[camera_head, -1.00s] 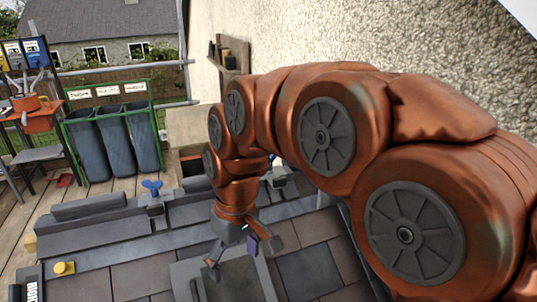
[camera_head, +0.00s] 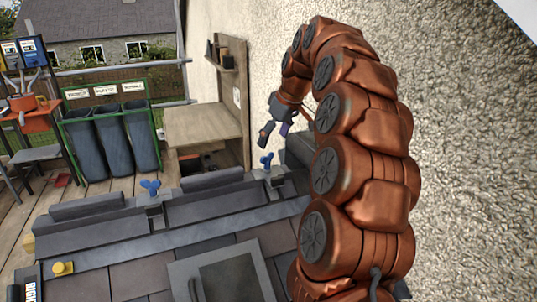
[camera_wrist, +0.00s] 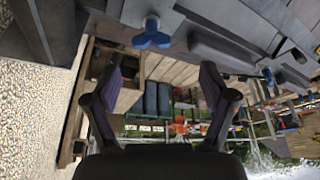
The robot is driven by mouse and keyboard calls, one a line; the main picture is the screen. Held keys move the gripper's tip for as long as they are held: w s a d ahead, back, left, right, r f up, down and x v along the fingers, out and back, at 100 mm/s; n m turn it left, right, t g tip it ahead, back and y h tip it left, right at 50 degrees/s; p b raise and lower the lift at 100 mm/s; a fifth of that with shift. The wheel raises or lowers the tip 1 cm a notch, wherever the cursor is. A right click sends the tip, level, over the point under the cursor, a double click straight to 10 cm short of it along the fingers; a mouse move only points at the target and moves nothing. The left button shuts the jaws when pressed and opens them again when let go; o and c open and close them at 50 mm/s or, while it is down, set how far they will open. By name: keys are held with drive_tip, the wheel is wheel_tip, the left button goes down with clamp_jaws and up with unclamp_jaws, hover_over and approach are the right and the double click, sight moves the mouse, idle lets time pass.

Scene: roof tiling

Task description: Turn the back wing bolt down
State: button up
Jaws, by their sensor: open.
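Two blue wing bolts stand upright on the dark ridge. One wing bolt (camera_head: 266,160) is at the ridge's wall end. The other wing bolt (camera_head: 150,186) stands farther left. My gripper (camera_head: 275,136) is open and empty, in the air just above the wall-end bolt, apart from it. In the wrist view, the wall-end bolt (camera_wrist: 152,38) shows large, beyond and above the gap between the open fingers (camera_wrist: 170,72). The left bolt (camera_wrist: 268,75) is small at the right there. The threads of both bolts are hidden.
The rough wall (camera_head: 440,70) rises close behind my gripper and arm. A wooden bench (camera_head: 205,128) stands behind the ridge. Grey bins (camera_head: 110,145) in a green frame are at the left. A skylight (camera_head: 225,278) lies in the roof slope; the air above the ridge's left part is clear.

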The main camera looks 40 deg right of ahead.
sight(268, 155)
drive_tip(key=shift+d+p+x, duration=0.2)
drive_tip(key=shift+p+x, duration=0.2)
drive_tip(key=shift+x, duration=0.85)
drive_tip(key=shift+d+p+x, duration=0.25)
drive_tip(key=shift+p+x, duration=0.2)
drive_tip(key=shift+x, duration=0.85)
drive_tip(key=shift+d+p+x, duration=0.2)
drive_tip(key=shift+p+x, duration=0.2)
drive_tip(key=shift+x, duration=0.85)
drive_tip(key=shift+w, duration=0.2)
drive_tip(key=shift+c, duration=0.4)
drive_tip(key=c, duration=1.1)
